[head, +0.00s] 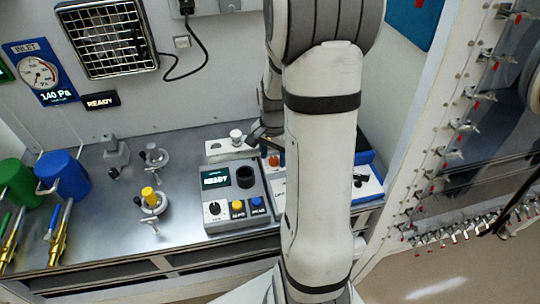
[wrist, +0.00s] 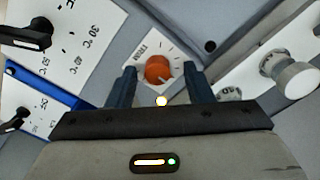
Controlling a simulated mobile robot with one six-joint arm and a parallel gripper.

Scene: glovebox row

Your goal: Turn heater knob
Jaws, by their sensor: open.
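A black lever knob (wrist: 28,34) is at the upper left on a white panel marked in °C. I cannot tell for certain which is the heater knob. My gripper (wrist: 160,74) is open, with one finger on each side of the orange-red knob; contact is not clear. In the head view the orange-red knob (head: 273,160) shows just below my gripper (head: 264,138), partly hidden by my arm.
A second black knob (wrist: 15,122) is at the left, beyond a blue edge. A white round knob (wrist: 292,77) stands close at the right.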

